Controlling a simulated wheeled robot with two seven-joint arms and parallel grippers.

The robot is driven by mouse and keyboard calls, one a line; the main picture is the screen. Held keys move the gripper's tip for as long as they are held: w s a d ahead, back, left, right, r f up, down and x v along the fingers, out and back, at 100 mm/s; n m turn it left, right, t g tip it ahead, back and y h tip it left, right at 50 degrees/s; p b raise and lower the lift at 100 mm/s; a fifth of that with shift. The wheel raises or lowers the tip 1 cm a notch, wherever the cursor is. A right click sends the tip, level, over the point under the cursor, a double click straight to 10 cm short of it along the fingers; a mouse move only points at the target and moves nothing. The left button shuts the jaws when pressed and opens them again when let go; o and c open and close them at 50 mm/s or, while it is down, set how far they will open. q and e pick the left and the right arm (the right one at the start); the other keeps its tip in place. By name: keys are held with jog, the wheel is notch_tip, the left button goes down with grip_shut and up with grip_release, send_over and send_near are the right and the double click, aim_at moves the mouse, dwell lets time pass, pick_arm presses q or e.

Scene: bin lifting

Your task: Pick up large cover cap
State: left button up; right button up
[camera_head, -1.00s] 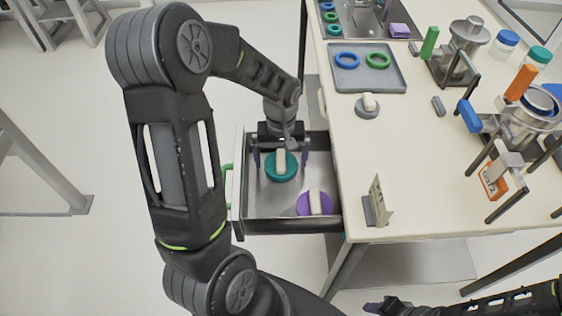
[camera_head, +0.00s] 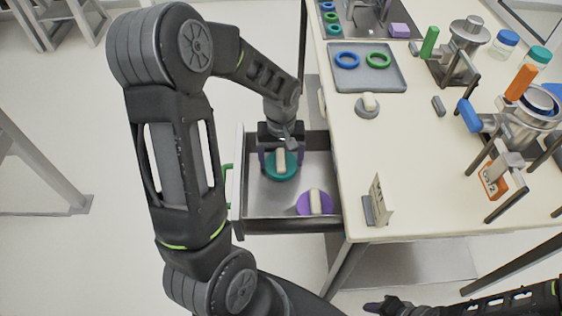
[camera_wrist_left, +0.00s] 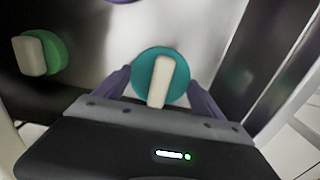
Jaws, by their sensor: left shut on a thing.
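A teal cap (camera_head: 293,165) with a beige bar handle lies in the open drawer (camera_head: 262,206); it also shows in the left wrist view (camera_wrist_left: 140,72). My left gripper (camera_head: 279,163) reaches into the drawer from above, with its two purple fingers shut on opposite sides of the teal cap. A purple cap (camera_head: 325,206) with a beige bar handle lies nearer the drawer's front right corner in the head view. My right gripper (camera_head: 385,306) shows only partly at the bottom edge, and its opening is unclear.
The table (camera_head: 415,150) beside the drawer holds a grey tray (camera_head: 390,80) with blue and green rings, a small grey cap (camera_head: 367,112), a sign stand (camera_head: 377,208) and metal pots with coloured handles. The drawer walls stand close around my left gripper.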

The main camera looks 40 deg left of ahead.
aim_at(281, 158)
pick_arm(q)
jog(key=c, duration=0.4)
jog(key=shift+r, duration=0.1)
jog(key=shift+c, duration=0.2)
notch_tip(281, 158, up, 18)
dwell(0.4)
dwell(0.5)
